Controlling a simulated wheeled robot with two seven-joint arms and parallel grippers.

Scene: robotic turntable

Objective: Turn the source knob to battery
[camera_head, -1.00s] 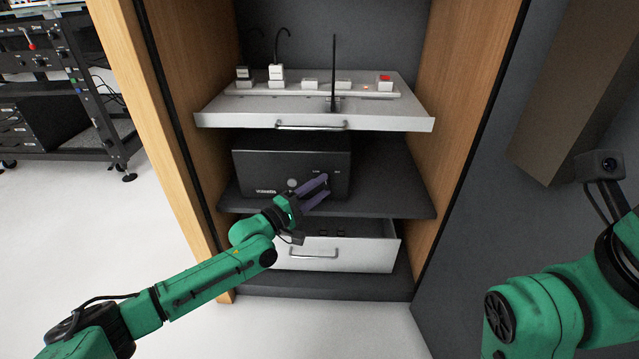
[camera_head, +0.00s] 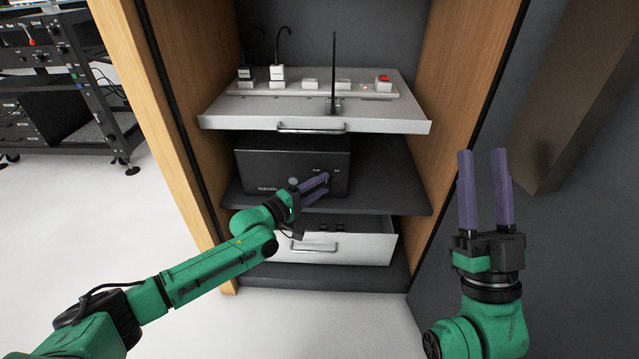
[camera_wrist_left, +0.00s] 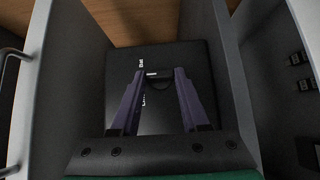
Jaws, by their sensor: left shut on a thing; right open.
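A black box (camera_head: 262,167) with white lettering and a round grey button (camera_head: 293,181) stands on the cabinet's middle shelf. The source knob is on the right part of its front, largely hidden by my fingers in the head view. In the left wrist view the dark knob (camera_wrist_left: 153,73) with a white mark sits between the fingertips, with a "Bat" label beside it. My left gripper (camera_head: 326,184) is shut on the knob; it also shows in the left wrist view (camera_wrist_left: 158,78). My right gripper (camera_head: 483,155) is open and empty, pointing up at the right, away from the box.
A pulled-out upper tray (camera_head: 225,118) holds a power strip (camera_head: 310,88) with plugs and a black antenna. An open lower drawer (camera_head: 365,249) lies just below my left gripper. Wooden cabinet sides flank the shelf (camera_head: 400,200). A black equipment rack (camera_head: 70,120) stands at far left.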

